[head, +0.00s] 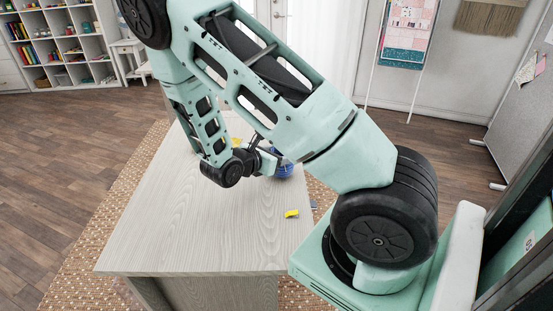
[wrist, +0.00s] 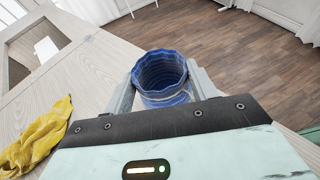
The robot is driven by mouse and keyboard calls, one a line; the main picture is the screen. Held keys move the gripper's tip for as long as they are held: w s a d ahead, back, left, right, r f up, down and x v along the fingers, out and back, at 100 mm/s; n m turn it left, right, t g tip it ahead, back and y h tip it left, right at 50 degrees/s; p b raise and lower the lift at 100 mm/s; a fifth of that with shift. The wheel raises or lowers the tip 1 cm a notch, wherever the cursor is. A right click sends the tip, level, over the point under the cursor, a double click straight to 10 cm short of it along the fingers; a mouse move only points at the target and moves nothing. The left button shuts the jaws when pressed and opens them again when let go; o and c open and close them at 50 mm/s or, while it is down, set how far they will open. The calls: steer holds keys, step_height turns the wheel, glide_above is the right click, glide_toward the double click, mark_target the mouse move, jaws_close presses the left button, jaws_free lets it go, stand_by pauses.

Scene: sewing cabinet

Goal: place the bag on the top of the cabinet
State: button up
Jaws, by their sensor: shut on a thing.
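The bag (wrist: 163,92) is blue, ribbed and open at the top, with a wavy rim. My gripper (wrist: 162,88) is shut on it, with one finger at its left side and one at its right. In the head view the bag (head: 284,171) shows as a small blue shape near the right edge of the cabinet top, partly hidden by my arm. The cabinet top (head: 190,225) is pale wood grain and shows in the wrist view (wrist: 103,62) too. I cannot tell whether the bag's base touches it.
A yellow cloth (wrist: 40,138) lies on the top in the wrist view, left of my gripper. A small yellow thing (head: 291,213) lies near the right edge. A rectangular opening (wrist: 30,45) shows in the top at the upper left. The front left of the top is clear.

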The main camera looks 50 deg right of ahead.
steer(key=shift+f, duration=0.65)
steer(key=shift+f, duration=0.2)
steer(key=o, duration=1)
steer(key=shift+r, duration=0.15)
steer(key=shift+a+r, duration=0.1)
steer(key=shift+a, duration=0.15)
steer(key=v, duration=1.1)
steer(key=s+a+r+m+y, duration=0.3)
steer(key=s+a+y, duration=0.2)
steer(key=a, duration=0.4)
steer(key=s+a+r+m+y, duration=0.3)
steer(key=s+a, duration=0.3)
steer(key=a, duration=0.3)
steer(key=s+a+r+m+y, duration=0.4)
steer(key=s+a+y, duration=0.1)
steer(key=a, duration=0.4)
steer(key=shift+s+a+y, duration=0.35)
steer(key=shift+a+y, duration=0.05)
steer(key=shift+y, duration=0.4)
